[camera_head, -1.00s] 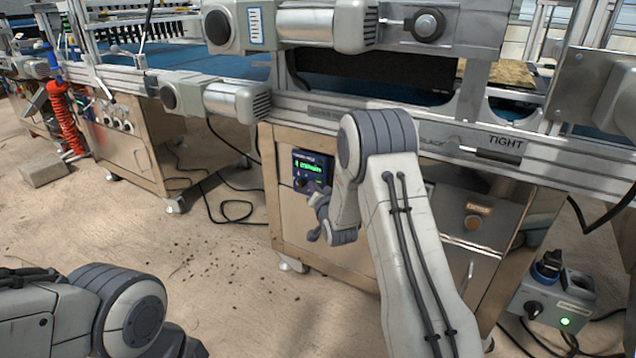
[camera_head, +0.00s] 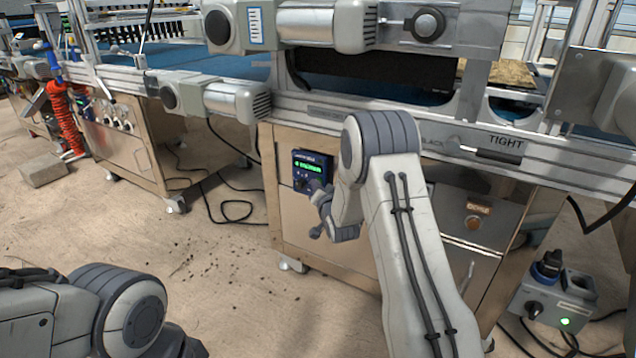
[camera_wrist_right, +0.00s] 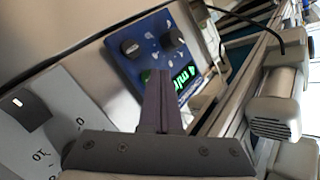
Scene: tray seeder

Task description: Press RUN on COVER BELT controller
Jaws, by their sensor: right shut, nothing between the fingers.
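A blue controller panel (camera_head: 318,164) with a lit green display is on the front of the steel cabinet under the belt machine. In the right wrist view the same panel (camera_wrist_right: 145,66) appears tilted, with two dark knobs, small markings and the green display. Its label is too small to read. My right gripper (camera_wrist_right: 158,76) is shut and empty. Its fingertips point at the panel and overlap part of the display in that view; I cannot tell whether they touch. In the head view my right wrist is just below and right of the panel. My left gripper is out of view.
The machine's metal rail (camera_head: 330,115) runs above the panel. A grey motor (camera_head: 215,97) juts out at its left. A steel box with an orange button (camera_head: 473,222) is to the right. A grey switch box (camera_head: 548,312) with a green light stands lower right. Cables lie on the floor.

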